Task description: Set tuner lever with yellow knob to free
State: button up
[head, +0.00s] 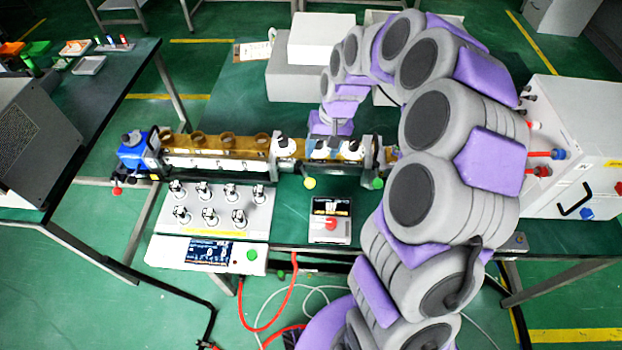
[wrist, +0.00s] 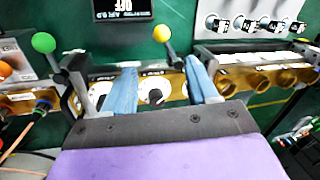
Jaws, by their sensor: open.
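The yellow knob (wrist: 162,33) sits on the end of a thin metal tuner lever. In the wrist view it lies beyond my fingertips, between them in the picture, and the rod runs down to a black mount near the right finger. In the head view the yellow knob (head: 310,183) hangs at the front of the brass waveguide. My gripper (wrist: 160,66) is open and empty, with two blue fingers spread over the waveguide's white discs. I cannot tell whether a finger touches the lever. In the head view my gripper (head: 326,150) is small and over the waveguide.
A green knob (head: 377,183) on another lever is to the right, and a red knob (head: 117,191) is at the far left. A display box (head: 331,220) and a panel of several connectors (head: 219,208) lie in front. A white cabinet (head: 575,150) stands right.

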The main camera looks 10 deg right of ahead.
aim_at(311, 179)
jog(key=a+f, duration=0.1)
jog(key=f, duration=0.2)
jog(key=a+f+b, duration=0.1)
jog(key=f, duration=0.3)
jog(key=a+f+b, duration=0.1)
jog(key=f, duration=0.3)
jog(key=shift+w+d+f, duration=0.1)
jog(key=shift+d+f, duration=0.15)
jog(key=shift+f, duration=0.5)
jog(key=shift+a, duration=0.1)
jog(key=shift+a, duration=0.2)
jog(key=c, duration=0.4)
jog(key=shift+d, duration=0.1)
grip_shut()
